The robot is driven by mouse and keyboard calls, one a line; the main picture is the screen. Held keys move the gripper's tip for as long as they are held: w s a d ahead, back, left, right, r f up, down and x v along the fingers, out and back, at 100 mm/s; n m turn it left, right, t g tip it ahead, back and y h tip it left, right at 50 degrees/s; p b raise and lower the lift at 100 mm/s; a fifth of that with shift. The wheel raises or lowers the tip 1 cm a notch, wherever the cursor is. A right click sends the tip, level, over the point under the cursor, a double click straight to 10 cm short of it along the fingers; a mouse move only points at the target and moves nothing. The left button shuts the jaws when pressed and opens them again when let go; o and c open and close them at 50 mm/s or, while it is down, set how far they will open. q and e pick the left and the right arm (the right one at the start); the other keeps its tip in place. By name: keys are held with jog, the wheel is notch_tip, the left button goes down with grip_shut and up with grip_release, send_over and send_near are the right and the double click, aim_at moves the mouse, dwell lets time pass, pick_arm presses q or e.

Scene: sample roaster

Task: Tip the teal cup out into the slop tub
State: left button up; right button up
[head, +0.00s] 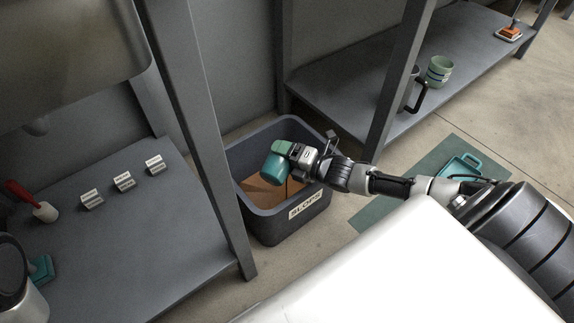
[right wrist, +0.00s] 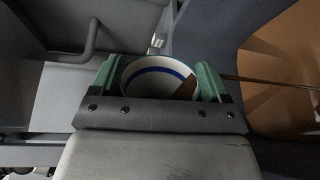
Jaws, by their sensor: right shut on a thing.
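The teal cup (head: 274,169) is held tilted over the inside of the dark grey slop tub (head: 268,228), which is labelled SLOPS. My right gripper (head: 284,150) is shut on the cup. In the right wrist view the green fingertips of my right gripper (right wrist: 160,82) lie on either side of the cup (right wrist: 147,72). Its white inside has a blue ring and a brown patch at the right. A thin brown streak runs from there toward the right; I cannot tell whether it is pouring. Brown material covers the tub's floor. My left gripper is out of view.
A grey post (head: 199,150) stands close left of the tub. The left bench (head: 130,245) bears several small labels and a red-handled tool (head: 34,204). A shelf at the right holds green cups (head: 439,71). A teal tray (head: 459,166) lies on a green mat (head: 371,212).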

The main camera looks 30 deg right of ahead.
jog(key=shift+w+d+r+m, duration=0.1)
jog(key=shift+w+d+m, duration=0.1)
jog(key=shift+m, duration=0.3)
dwell(0.4)
